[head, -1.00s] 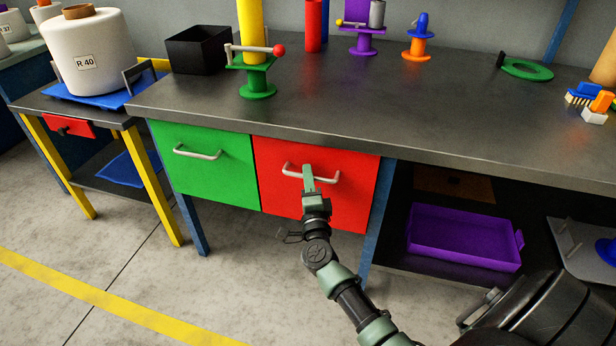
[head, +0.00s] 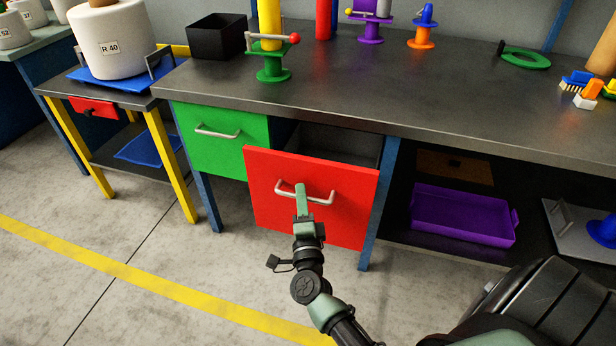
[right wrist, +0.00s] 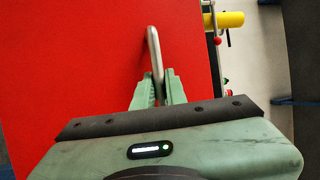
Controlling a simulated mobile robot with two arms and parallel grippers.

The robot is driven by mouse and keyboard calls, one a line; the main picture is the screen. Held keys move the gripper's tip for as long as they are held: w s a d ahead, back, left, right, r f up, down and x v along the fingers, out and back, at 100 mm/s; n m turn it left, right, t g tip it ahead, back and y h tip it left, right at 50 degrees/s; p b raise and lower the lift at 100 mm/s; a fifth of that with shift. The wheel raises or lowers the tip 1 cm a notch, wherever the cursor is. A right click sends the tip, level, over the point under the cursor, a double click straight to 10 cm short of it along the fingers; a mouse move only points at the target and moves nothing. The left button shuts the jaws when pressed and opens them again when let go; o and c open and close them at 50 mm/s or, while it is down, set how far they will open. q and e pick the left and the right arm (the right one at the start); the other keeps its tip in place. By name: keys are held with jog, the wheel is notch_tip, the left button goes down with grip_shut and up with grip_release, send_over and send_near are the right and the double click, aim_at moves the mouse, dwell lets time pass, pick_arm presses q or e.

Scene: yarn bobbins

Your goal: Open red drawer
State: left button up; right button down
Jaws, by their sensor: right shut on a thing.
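The red drawer (head: 345,212) in the metal workbench stands pulled out, and its dark interior (head: 335,143) shows behind the front panel. In the right wrist view the two green fingers (right wrist: 159,88) close around the handle bar (right wrist: 154,50), with the red panel (right wrist: 70,60) behind. My left gripper is not in view.
A shut green drawer (head: 222,138) is left of the red one. A purple tray (head: 462,214) lies on the shelf at right. A side table with yellow legs (head: 170,160) stands at left. The floor in front (head: 190,250) is clear.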

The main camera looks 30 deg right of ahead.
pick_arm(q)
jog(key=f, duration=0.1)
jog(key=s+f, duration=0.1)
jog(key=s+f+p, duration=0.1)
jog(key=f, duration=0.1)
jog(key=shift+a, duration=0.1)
pick_arm(e)
jog(key=s+a, duration=0.5)
jog(key=a, duration=0.1)
jog(key=shift+s, duration=0.1)
jog(key=c, duration=1.5)
grip_release()
jog(key=shift+o, duration=0.2)
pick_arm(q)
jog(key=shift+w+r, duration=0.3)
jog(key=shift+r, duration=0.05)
pick_arm(e)
jog(key=v, duration=0.7)
jog(key=shift+s+a, duration=0.2)
jog(key=shift+s, duration=0.1)
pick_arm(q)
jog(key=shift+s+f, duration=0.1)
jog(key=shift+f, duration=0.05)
pick_arm(e)
jog(key=shift+f, duration=0.1)
